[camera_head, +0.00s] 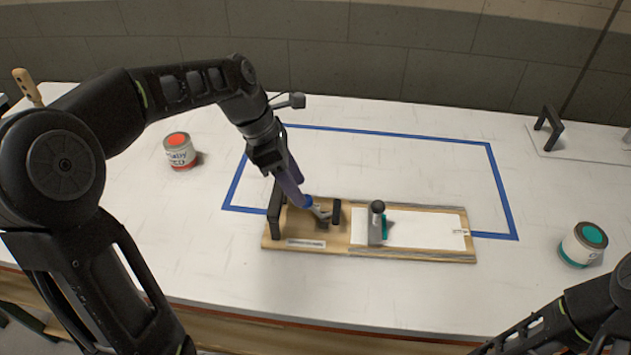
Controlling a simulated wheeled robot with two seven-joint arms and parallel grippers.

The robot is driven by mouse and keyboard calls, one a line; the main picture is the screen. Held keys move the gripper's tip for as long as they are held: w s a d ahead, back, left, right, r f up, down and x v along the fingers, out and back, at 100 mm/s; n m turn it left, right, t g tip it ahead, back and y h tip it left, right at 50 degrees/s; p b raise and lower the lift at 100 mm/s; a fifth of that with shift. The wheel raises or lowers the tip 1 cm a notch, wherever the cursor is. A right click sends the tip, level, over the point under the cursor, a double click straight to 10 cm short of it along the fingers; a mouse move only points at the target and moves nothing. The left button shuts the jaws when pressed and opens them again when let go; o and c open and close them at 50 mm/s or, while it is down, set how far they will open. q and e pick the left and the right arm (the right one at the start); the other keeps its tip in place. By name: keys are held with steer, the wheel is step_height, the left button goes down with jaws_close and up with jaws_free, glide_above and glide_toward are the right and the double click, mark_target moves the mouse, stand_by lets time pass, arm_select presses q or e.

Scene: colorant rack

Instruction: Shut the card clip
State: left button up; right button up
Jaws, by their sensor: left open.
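A wooden board (345,252) lies flat on the white table, with a white card (430,229) on its right half. On its left half is a metal clip (320,214) whose purple-blue handle (290,185) slants up and to the left, raised from the board. My left gripper (276,168) points down at the upper end of this handle and is open. Its fingers are dark and partly merge with the handle, so I cannot tell whether they touch it. My right arm shows at the lower right, but its gripper is not visible.
A black-knobbed piece with teal (378,222) stands by the card's left edge. Blue tape (503,205) frames the area behind.

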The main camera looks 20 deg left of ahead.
mark_target(311, 204)
arm_select(q)
steer(key=shift+w+a, duration=0.1)
steer(key=shift+w, duration=0.3)
steer(key=shift+s+r, duration=0.1)
steer(key=shift+s, duration=0.1)
steer(key=shift+x, duration=3.95)
steer(key=shift+r, duration=0.1)
jaws_close()
